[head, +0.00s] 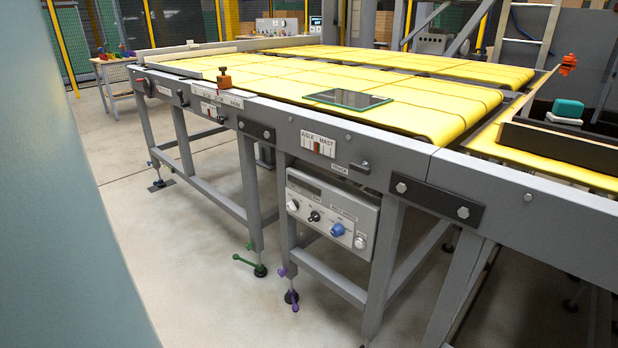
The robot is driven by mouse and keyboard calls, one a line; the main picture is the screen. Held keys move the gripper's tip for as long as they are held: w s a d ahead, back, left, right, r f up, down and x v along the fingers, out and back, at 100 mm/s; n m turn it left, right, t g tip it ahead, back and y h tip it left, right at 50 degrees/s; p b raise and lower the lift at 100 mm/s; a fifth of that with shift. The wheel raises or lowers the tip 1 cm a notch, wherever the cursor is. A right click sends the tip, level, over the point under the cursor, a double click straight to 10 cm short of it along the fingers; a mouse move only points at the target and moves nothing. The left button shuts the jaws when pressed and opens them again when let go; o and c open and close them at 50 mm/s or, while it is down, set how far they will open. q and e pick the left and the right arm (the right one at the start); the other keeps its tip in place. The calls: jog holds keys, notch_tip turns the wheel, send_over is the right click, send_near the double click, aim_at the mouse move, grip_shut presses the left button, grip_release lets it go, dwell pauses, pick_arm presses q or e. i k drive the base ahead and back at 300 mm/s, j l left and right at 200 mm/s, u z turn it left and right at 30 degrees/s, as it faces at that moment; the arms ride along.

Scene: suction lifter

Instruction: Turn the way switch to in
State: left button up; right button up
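A grey control box (330,217) hangs under the front rail of the conveyor table. Its sloped face carries a white knob (292,205), a small black switch (314,216), a blue knob (337,230) and another pale knob (360,242). The lettering on the box is too small to read, so I cannot tell which control is the way switch or how it is set. Neither of my grippers is in view.
The conveyor table has yellow belts (270,77) with a dark glass plate (347,99) on top. An AISLE/MAST scale (318,144) is on its front rail. Green-handled (250,262) and purple-handled (291,299) feet stand below. The floor (200,260) in front is clear.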

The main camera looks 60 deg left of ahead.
aim_at(315, 216)
jog(key=u, duration=1.7)
jog(key=i+j, duration=0.1)
jog(key=j, duration=0.2)
jog(key=i+j, duration=0.1)
jog(key=j, duration=0.2)
